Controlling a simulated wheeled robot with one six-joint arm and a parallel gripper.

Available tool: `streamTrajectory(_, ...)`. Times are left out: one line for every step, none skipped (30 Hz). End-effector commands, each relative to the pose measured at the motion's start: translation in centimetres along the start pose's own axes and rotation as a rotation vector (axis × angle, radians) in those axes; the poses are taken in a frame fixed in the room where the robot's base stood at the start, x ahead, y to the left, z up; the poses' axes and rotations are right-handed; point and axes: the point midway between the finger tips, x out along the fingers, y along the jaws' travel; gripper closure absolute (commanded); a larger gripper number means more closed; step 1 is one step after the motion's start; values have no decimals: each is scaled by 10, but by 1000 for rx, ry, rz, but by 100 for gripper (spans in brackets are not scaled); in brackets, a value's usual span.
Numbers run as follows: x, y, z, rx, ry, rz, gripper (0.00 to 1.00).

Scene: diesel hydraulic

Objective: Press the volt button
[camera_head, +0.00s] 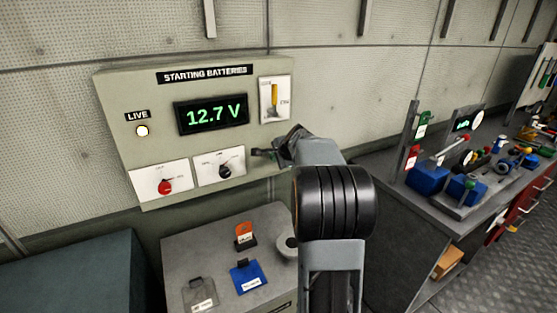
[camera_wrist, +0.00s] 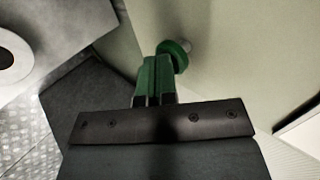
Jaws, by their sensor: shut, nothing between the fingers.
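The panel marked STARTING BATTERIES (camera_head: 120,90) stands against the wall. Its display (camera_head: 211,114) reads 12.7 V. A green round button (camera_wrist: 175,50) on a short grey stem stands out from the cream panel face in the wrist view; I cannot read a label on it.
A red knob (camera_head: 165,187), a lit LIVE lamp (camera_head: 142,131) and a yellow-handled switch (camera_head: 274,98) are on the panel. A grey cabinet (camera_head: 195,250) below holds orange and blue tagged items. A workbench (camera_head: 430,205) with tools stands at the right.

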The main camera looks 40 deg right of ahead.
Motion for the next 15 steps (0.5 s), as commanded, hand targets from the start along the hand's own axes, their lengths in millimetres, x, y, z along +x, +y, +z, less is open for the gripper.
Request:
streamTrajectory(-4, 8, -1, 1, 1, -1, 100)
streamTrajectory(-8, 11, -2, 3, 3, -1, 100)
streamTrajectory(-13, 16, -2, 4, 4, -1, 100)
streamTrajectory(-18, 16, -3, 4, 6, -2, 100)
streamTrajectory(-28, 14, -4, 5, 7, -3, 100)
streamTrajectory(-37, 14, -5, 5, 8, -2, 100)
streamTrajectory(-43, 14, -4, 4, 7, -1, 100)
streamTrajectory(-49, 14, -3, 3, 6, 0, 100)
streamTrajectory(-56, 14, -2, 2, 3, 0, 100)
streamTrajectory(-62, 13, 0, 1, 2, 1, 100)
streamTrajectory(-67, 13, 1, 0, 1, 1, 100)
streamTrajectory(-74, 13, 1, -1, -1, 1, 100)
streamTrajectory(-79, 13, 1, -2, -1, 1, 100)
streamTrajectory(-83, 13, 2, -3, -2, 2, 100)
streamTrajectory(-89, 13, 2, -4, -3, 3, 100)
